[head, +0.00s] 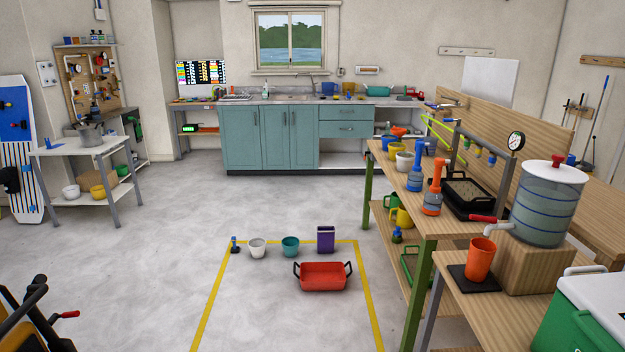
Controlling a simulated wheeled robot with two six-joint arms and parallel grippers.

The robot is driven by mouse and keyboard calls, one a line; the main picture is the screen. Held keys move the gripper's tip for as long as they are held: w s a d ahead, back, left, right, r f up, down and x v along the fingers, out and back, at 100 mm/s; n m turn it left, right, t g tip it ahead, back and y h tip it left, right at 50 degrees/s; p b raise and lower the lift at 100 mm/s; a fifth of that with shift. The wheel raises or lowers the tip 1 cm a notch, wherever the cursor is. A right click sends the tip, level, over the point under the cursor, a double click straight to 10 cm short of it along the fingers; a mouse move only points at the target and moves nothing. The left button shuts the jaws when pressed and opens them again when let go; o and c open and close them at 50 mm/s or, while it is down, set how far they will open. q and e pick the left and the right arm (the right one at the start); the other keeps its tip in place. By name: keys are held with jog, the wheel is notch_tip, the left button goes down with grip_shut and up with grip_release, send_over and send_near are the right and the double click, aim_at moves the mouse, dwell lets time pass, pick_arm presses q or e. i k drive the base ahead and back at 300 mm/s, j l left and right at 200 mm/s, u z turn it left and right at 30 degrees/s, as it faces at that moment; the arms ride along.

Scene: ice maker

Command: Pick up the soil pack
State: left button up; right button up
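A purple upright pack (326,240), which looks like the soil pack, stands on the grey floor at the back right of a yellow-taped area. It is just behind a red tray with black handles (323,277). A teal pot (290,246) and a white pot (257,248) stand to its left, with a small blue-topped item (235,245) further left. Any print on the pack is too small to read. Neither of my grippers shows in the head view.
A wooden workbench (425,212) with bottles, pots and trays runs along the right. A water dispenser (541,205) and green cooler (590,310) stand at the front right. Black and orange equipment (35,320) is at the lower left. The floor inside the tape is clear in front.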

aim_at(326, 234)
jog(key=i, duration=1.7)
jog(key=i+u, duration=0.2)
jog(key=i, duration=0.35)
jog(key=i+l+u, duration=0.15)
jog(key=i, duration=0.4)
jog(key=i+l+u, duration=0.2)
jog(key=i, duration=0.35)
jog(key=l, duration=0.1)
